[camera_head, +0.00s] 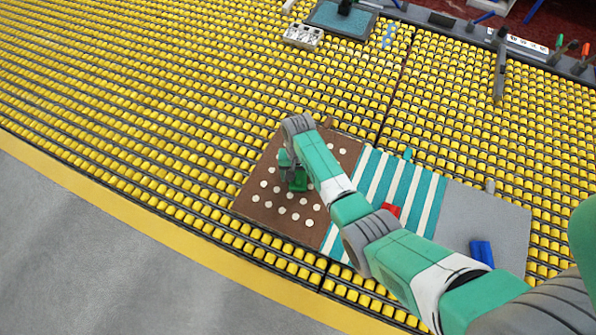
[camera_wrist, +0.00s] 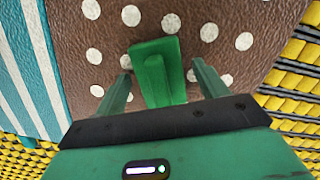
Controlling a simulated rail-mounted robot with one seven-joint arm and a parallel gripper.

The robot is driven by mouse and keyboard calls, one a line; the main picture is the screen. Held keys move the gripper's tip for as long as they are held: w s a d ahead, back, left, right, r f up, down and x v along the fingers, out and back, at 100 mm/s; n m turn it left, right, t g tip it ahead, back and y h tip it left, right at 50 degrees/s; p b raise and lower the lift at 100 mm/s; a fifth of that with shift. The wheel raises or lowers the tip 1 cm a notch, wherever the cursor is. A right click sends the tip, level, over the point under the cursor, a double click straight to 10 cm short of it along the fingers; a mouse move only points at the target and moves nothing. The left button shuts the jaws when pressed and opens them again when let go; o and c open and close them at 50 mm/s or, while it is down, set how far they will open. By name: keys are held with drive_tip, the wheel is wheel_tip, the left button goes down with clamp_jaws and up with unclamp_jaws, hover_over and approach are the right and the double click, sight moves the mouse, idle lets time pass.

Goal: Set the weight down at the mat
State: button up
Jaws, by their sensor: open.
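A green weight (camera_wrist: 158,72) with a raised grip bar rests on the brown, white-dotted mat (camera_wrist: 245,65). My gripper (camera_wrist: 162,72) is open, with one finger on each side of the weight's bar and a visible gap on both sides. In the head view the green weight (camera_head: 298,182) shows on the dotted mat (camera_head: 257,207), just below my gripper (camera_head: 287,162). My arm hides part of the dotted mat and the striped section beside it.
A teal-and-white striped mat (camera_head: 425,200) with a red block (camera_head: 391,209) adjoins the dotted one. A grey mat (camera_head: 510,225) with a blue block (camera_head: 481,252) lies farther right. Yellow roller rows (camera_head: 150,120) surround them. A tray (camera_head: 340,20) and metal box (camera_head: 303,36) stand at the back.

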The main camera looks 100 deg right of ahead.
wheel_tip(320, 180, up, 12)
drive_tip(key=d+p, duration=0.1)
drive_tip(key=p, duration=0.1)
drive_tip(key=shift+d, duration=0.4)
drive_tip(key=shift+r, duration=0.1)
